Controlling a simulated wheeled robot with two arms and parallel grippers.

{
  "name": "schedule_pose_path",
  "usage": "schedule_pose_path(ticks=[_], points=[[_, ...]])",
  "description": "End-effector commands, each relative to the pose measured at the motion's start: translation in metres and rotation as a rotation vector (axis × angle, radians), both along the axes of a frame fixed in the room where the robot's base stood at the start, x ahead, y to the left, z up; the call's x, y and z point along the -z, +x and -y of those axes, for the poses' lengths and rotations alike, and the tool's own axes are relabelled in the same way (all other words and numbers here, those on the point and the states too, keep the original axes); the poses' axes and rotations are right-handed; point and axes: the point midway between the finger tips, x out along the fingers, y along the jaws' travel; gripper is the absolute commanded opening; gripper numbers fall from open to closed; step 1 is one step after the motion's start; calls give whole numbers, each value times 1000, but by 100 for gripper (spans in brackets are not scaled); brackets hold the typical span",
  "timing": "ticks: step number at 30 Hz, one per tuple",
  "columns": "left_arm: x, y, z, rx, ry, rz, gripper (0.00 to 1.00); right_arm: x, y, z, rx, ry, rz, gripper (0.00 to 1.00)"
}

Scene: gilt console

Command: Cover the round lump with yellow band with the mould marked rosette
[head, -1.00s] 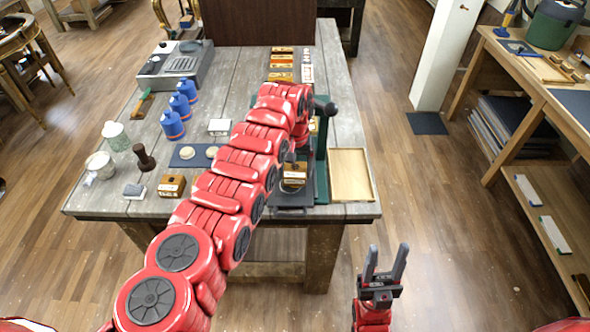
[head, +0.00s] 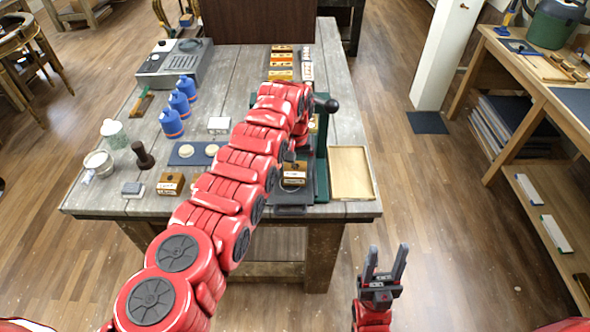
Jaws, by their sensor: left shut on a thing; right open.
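My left gripper (head: 290,154) is mostly hidden behind its own red arm, over the right part of the table. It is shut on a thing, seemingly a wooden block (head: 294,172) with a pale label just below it. The mark on it is too small to read. Two pale round lumps (head: 186,152) (head: 211,150) lie on a dark blue mat (head: 180,161), partly covered by my arm. I cannot make out a yellow band on either. Another wooden block with a label (head: 171,184) stands near the front edge. My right gripper (head: 384,261) is open and empty, off the table's front right.
A green frame with a black knob (head: 326,105) stands beside my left gripper, and a shallow wooden tray (head: 351,173) lies right of it. Several coloured blocks (head: 281,63) line the back.

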Motion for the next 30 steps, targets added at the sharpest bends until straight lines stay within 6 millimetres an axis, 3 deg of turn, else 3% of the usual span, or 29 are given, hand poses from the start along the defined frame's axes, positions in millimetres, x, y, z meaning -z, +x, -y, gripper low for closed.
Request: schedule_pose_path(ticks=[30], points=[[0,-1,-3,1,2,0,24,-10,0,0,0,0,0,50]])
